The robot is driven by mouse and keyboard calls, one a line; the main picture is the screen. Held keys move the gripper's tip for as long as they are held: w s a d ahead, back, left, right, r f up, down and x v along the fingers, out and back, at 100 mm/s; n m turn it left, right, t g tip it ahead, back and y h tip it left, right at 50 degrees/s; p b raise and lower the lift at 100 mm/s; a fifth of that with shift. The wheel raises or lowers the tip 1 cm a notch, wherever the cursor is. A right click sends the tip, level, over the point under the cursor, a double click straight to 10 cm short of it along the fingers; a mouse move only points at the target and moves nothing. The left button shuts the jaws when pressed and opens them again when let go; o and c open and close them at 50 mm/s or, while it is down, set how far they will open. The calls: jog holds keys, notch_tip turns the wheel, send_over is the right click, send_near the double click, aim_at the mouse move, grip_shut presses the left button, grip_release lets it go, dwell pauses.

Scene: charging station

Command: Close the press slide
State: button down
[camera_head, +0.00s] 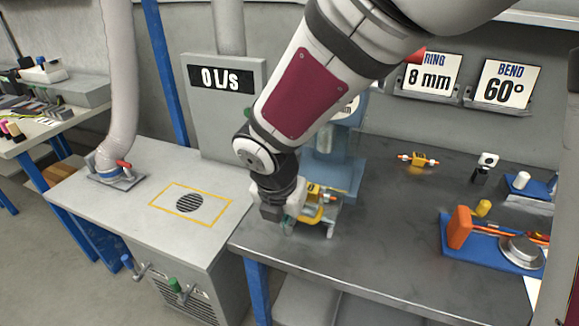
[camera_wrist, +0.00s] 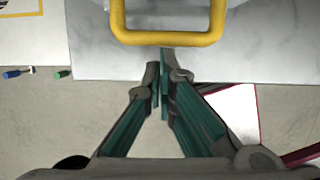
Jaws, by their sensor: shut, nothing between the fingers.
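The press (camera_head: 334,165) is a blue machine on the dark bench, partly hidden behind my arm. Its slide (camera_head: 333,212) sticks out toward the bench's front edge, with yellow parts on it. A yellow loop handle (camera_wrist: 168,38) on the slide fills the top middle of the wrist view. My gripper (camera_head: 287,222) is at the front of the slide, near the bench edge. In the wrist view my gripper (camera_wrist: 163,72) has its fingertips together and empty, just in front of the handle's bar. I cannot tell whether they touch it.
A yellow part (camera_head: 418,160) lies on the bench to the right. A blue fixture (camera_head: 490,240) with an orange handle stands near the right front. A grey cabinet (camera_head: 150,215) with a vent adjoins on the left. The bench between press and fixture is clear.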

jog(key=w+d+p, duration=0.1)
jog(key=w, duration=0.3)
jog(key=w+d+p, duration=0.1)
jog(key=w+d, duration=0.1)
jog(key=w, duration=0.2)
jog(key=w+d+p, duration=0.1)
jog(key=w, duration=0.3)
jog(key=shift+w+d, duration=0.2)
jog(key=shift+d, duration=0.05)
jog(key=shift+r, duration=0.1)
